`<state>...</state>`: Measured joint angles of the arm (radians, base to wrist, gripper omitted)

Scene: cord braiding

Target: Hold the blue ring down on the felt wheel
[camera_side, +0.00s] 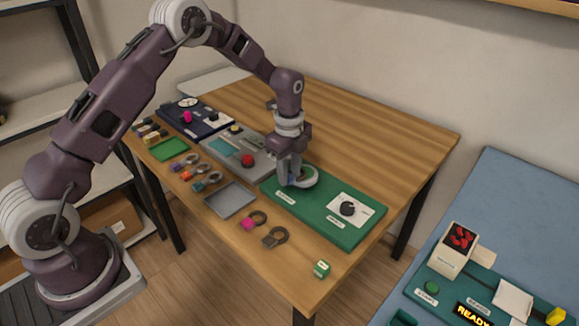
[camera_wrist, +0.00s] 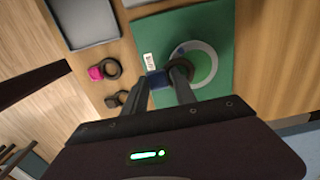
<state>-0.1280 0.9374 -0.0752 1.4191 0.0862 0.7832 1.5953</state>
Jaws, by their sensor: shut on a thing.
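My gripper (camera_side: 290,182) points straight down over the left part of the green board (camera_side: 350,232). In the wrist view my gripper (camera_wrist: 168,82) is shut on the dark blue tab of the blue ring (camera_wrist: 158,80). The ring's dark band lies over the near left part of the felt wheel (camera_wrist: 212,66), a pale round rim. The felt wheel also shows in the side view (camera_side: 309,179), partly hidden behind my fingers. The ring looks low against the wheel; whether it touches is hard to tell.
A white plate with a black knob (camera_side: 348,208) is on the same board. A grey tray (camera_side: 230,200) lies left of it. A pink-tabbed ring (camera_side: 253,221) and a dark ring (camera_side: 275,237) lie in front. The table's back right is clear.

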